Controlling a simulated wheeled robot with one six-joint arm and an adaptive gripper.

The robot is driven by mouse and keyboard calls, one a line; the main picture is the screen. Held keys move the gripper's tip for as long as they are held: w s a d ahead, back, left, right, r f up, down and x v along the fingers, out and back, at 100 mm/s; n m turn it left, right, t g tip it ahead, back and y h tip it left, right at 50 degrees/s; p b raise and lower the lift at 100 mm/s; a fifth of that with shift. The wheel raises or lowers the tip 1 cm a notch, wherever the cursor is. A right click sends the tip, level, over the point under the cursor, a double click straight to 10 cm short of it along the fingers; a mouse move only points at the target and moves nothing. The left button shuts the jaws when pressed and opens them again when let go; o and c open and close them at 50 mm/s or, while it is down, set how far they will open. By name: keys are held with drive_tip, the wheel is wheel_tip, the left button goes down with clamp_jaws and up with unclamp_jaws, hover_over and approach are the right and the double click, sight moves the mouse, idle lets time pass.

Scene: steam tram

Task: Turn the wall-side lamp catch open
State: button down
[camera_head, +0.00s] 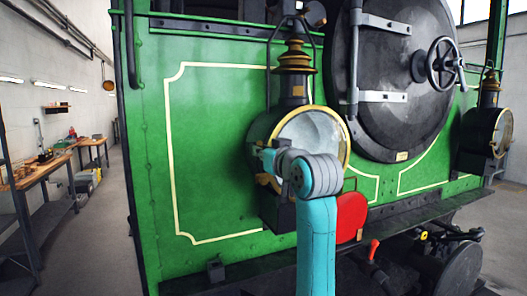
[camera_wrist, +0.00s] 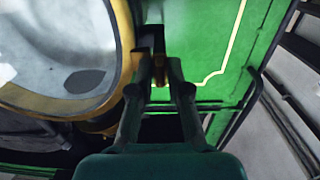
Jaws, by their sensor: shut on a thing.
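The wall-side lamp (camera_head: 315,130) is the left one on the green front. It has a black body, a brass rim and a round glass, and the glass and rim fill the left of the wrist view (camera_wrist: 60,45). My gripper (camera_wrist: 160,72) is at the left edge of this lamp, beside the rim. Its fingers are shut on a small brass catch (camera_wrist: 159,68), of which only a little shows between the fingertips. In the head view my wrist and arm cover the lower front of the lamp and hide most of the catch. I cannot tell how far it is turned.
A second lamp (camera_head: 487,130) stands at the right. The round dark door with its handwheel (camera_head: 442,63) is between the lamps. A red disc (camera_head: 350,217) sits just right of my arm. A workbench (camera_head: 45,165) stands along the left wall, with open floor before it.

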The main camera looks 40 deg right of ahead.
drive_tip(key=shift+r, duration=0.1)
drive_tip(key=c, duration=1.3)
unclamp_jaws()
drive_tip(key=shift+d, duration=0.1)
drive_tip(key=shift+s, duration=0.1)
drive_tip(key=v, duration=1.2)
